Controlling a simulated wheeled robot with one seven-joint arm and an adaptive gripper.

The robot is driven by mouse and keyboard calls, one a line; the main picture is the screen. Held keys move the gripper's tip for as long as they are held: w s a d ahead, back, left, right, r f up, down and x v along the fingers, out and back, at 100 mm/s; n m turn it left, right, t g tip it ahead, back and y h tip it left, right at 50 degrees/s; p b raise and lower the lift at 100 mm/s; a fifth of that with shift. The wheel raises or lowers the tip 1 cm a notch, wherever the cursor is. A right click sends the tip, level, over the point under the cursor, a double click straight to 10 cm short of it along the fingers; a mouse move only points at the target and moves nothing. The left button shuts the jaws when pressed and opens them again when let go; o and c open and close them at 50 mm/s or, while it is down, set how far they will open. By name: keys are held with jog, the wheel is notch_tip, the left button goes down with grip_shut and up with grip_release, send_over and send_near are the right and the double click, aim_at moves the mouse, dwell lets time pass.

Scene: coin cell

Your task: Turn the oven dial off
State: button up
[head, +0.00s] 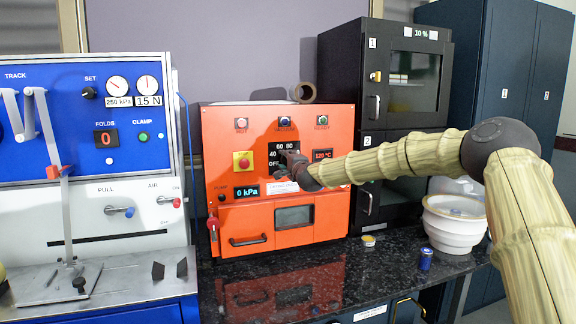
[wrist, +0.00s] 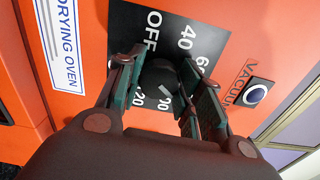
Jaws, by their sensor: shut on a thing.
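The orange drying oven (head: 223,172) stands on the counter. Its black dial panel (head: 283,146) carries OFF, 40, 60, 80 and further numbers. In the wrist view, the black dial knob (wrist: 160,76) sits between the two fingers of my gripper (wrist: 160,66), which is shut on it. The white mark on the knob points to the lower right in that view, away from OFF at the top. In the head view my gripper (head: 295,166) is at the panel and covers most of the dial and the numbers on its right side.
A red temperature display (head: 322,154) is right of the dial, and a yellow-and-red stop button (head: 243,162) is left. A white bowl (head: 454,224), a small yellow-topped disc (head: 368,240) and a blue cylinder (head: 426,259) are on the dark counter.

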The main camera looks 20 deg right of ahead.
jog(key=shift+d+f+n+b, duration=0.15)
jog(key=shift+n+b, duration=0.95)
jog(key=shift+n, duration=3.8)
jog(key=shift+f+n+b, duration=0.1)
jog(key=shift+n+b, duration=0.95)
jog(key=shift+n, duration=3.85)
jog(key=shift+d+f+n+b, duration=0.15)
jog(key=shift+n+b, duration=0.95)
jog(key=shift+n, duration=4.1)
jog(key=o, duration=1)
jog(key=shift+r, duration=0.2)
